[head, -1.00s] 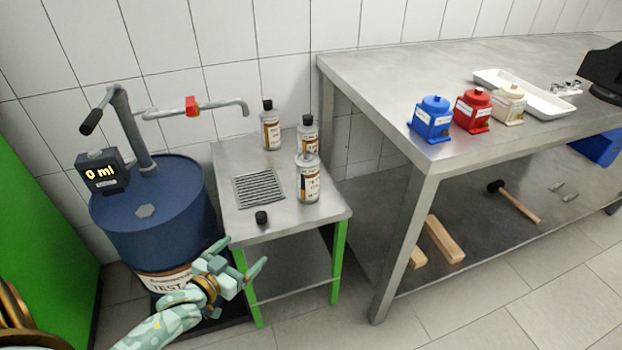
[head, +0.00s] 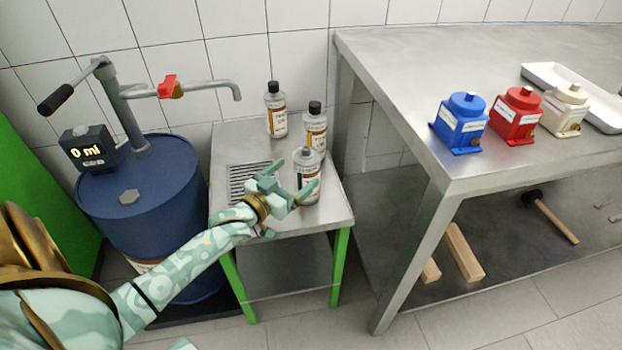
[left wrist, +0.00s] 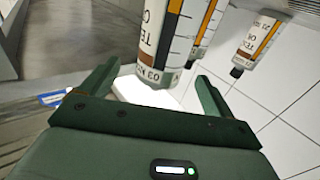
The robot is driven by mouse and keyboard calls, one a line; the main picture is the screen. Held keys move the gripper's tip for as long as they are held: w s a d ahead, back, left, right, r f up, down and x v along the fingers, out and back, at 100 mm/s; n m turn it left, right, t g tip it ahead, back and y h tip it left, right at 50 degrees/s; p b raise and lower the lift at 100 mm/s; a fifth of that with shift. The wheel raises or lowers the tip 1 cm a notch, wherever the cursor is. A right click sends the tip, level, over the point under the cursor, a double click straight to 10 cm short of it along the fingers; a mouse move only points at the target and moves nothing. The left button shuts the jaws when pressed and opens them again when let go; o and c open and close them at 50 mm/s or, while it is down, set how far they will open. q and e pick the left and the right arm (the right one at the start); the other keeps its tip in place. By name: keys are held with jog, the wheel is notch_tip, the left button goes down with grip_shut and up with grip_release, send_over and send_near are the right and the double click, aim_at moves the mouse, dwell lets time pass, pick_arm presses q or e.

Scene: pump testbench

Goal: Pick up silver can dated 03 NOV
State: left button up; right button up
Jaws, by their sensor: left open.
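The front silver can (head: 308,176) stands upright and uncapped on the small metal table (head: 225,142). In the left wrist view this can (left wrist: 168,50) shows a label starting "03 N"; the rest of the date is hard to read. My left gripper (head: 303,174) is open, with its fingers reaching toward either side of the can. In the left wrist view the can lies between and just beyond the fingertips (left wrist: 157,76); I see no clear contact. Two black-capped silver cans stand behind, one at the middle right (head: 316,130) and one at the back (head: 276,112). My right gripper is out of view.
A blue drum (head: 150,205) with a pump, spout (head: 210,87) and "0 ml" display (head: 88,150) stands left. A steel bench (head: 400,85) at right holds blue (head: 461,124), red (head: 517,116) and cream (head: 566,110) containers. My left arm covers the small table's front left.

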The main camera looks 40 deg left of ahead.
aim_at(311, 157)
pick_arm(q)
jog(key=shift+w+b, duration=0.3)
jog(key=shift+w, duration=1.1)
jog(key=w+b, duration=0.3)
jog(key=w, duration=0.1)
jog(key=shift+w, duration=0.35)
jog(key=shift+w+r, duration=0.1)
jog(key=shift+r, duration=0.25)
jog(key=c, duration=1.9)
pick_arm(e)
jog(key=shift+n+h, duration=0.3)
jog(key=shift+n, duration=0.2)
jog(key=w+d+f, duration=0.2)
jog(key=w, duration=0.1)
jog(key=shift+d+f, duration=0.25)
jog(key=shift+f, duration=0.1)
pick_arm(q)
jog(key=shift+r, duration=0.1)
